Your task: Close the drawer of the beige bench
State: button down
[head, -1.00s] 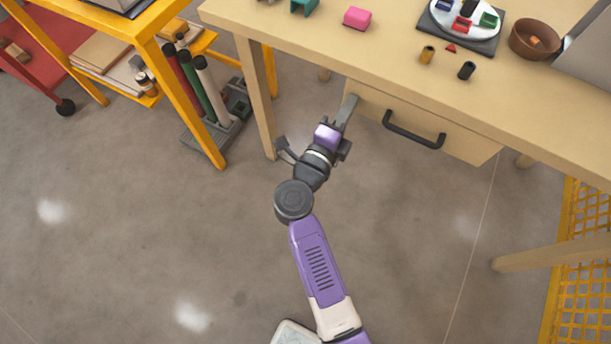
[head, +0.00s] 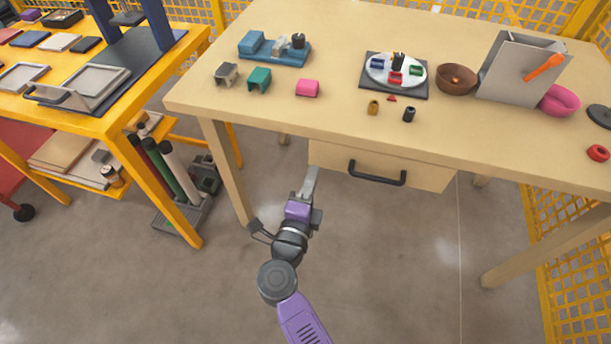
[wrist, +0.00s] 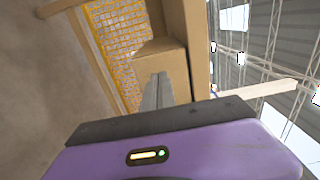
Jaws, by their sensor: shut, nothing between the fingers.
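The beige bench (head: 240,95) has a drawer (head: 425,178) with a beige front and a dark bar handle (head: 377,177), below its top. The drawer front sits under the near edge of the bench top; the head view does not clearly show any gap. My gripper (head: 311,172) is shut and empty, at the left end of the drawer front. In the wrist view my gripper's fingers (wrist: 157,88) point at the drawer (wrist: 170,68). I cannot tell whether the fingertips touch it.
On the bench top are a white plate (head: 378,78) with coloured pieces, a brown bowl (head: 457,80), a pink block (head: 307,88) and a grey bin (head: 510,80). A yellow table (head: 105,120) stands at left. Yellow mesh fencing (head: 565,265) is at right. Floor before the bench is clear.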

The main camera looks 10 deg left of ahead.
jog(key=s+p, duration=0.1)
jog(key=s, duration=0.9)
jog(key=shift+a, duration=0.25)
jog(key=shift+s+a, duration=0.1)
jog(key=s+d+r+n+t+y+p, duration=0.1)
jog(key=s+r+n+t+y+p, duration=0.2)
jog(key=r+n+y, duration=0.65)
jog(key=s+d+r+n+g+h+p, duration=0.2)
jog(key=s+d+r+n+h, duration=0.1)
jog(key=s+d, duration=0.5)
jog(key=s+d+r+n+g+h+p, duration=0.2)
jog(key=s+d+r+n+h+p, duration=0.1)
jog(key=s+d, duration=0.6)
jog(key=s+d+r+n+g+h+p, duration=0.2)
jog(key=s+d+r+n+h+p, duration=0.1)
jog(key=s+d, duration=0.5)
jog(key=d, duration=0.3)
jog(key=shift+s+d+r, duration=0.15)
jog(key=shift+s+r, duration=0.1)
jog(key=shift+s, duration=0.15)
